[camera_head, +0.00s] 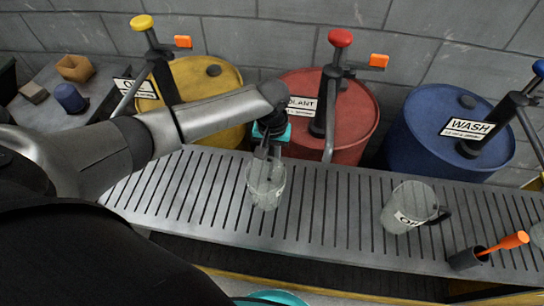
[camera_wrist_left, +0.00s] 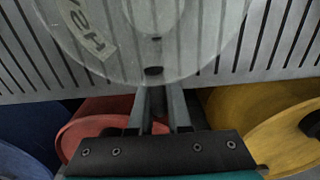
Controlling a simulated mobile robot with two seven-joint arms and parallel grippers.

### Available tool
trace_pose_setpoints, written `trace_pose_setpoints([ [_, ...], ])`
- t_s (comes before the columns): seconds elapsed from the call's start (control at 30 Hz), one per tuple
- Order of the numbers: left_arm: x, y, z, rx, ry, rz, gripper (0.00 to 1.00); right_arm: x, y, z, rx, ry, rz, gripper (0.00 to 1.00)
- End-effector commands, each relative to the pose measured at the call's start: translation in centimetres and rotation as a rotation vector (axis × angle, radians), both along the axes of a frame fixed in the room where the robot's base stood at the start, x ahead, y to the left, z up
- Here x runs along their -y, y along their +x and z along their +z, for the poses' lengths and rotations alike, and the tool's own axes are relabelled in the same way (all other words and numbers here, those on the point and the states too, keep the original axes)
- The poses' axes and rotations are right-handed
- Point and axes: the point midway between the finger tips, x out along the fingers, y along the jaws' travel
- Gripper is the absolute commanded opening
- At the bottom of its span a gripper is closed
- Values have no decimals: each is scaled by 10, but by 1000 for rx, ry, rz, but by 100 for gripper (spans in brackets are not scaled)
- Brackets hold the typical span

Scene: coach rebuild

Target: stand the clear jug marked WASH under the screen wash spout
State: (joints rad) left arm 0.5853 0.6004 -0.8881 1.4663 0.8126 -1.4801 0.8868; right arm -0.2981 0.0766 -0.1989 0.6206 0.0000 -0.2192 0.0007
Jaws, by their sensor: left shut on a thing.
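The clear jug marked WASH (camera_head: 265,187) is in my left gripper (camera_head: 267,150), in front of the red drum and over the slotted grating. It looks upright; I cannot tell whether its base touches the grating. In the left wrist view the jug (camera_wrist_left: 200,45) fills the top, with part of its label showing in reverse. The fingers (camera_wrist_left: 158,108) are shut at its near side, where the handle is mostly hidden. The screen wash drum (camera_head: 425,140) is blue, labelled WASH, at the right. Its black pump (camera_head: 508,112) has a blue knob and a spout near the right edge. My right gripper is out of view.
Another clear jug (camera_head: 405,208), its label partly readable, stands on the grating (camera_head: 330,215) between the held jug and the wash side. Red (camera_head: 355,115) and yellow (camera_head: 215,85) drums with pumps stand behind.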

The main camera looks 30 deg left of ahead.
Motion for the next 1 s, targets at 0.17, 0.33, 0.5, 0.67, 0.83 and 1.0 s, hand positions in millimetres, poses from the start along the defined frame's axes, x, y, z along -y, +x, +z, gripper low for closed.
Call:
trace_pose_setpoints([
  [0.17,0,0,-3,0,-1,0,18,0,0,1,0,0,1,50],
  [0.33,0,0,-2,0,0,0,37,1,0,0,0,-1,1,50],
  [0.5,0,0,-2,0,0,0,46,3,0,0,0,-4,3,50],
  [0.67,0,0,-2,1,0,0,46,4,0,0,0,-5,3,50],
  [0.83,0,1,14,2,-1,0,46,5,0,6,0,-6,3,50],
  [1.0,0,1,52,4,-2,-1,46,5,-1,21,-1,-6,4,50],
])
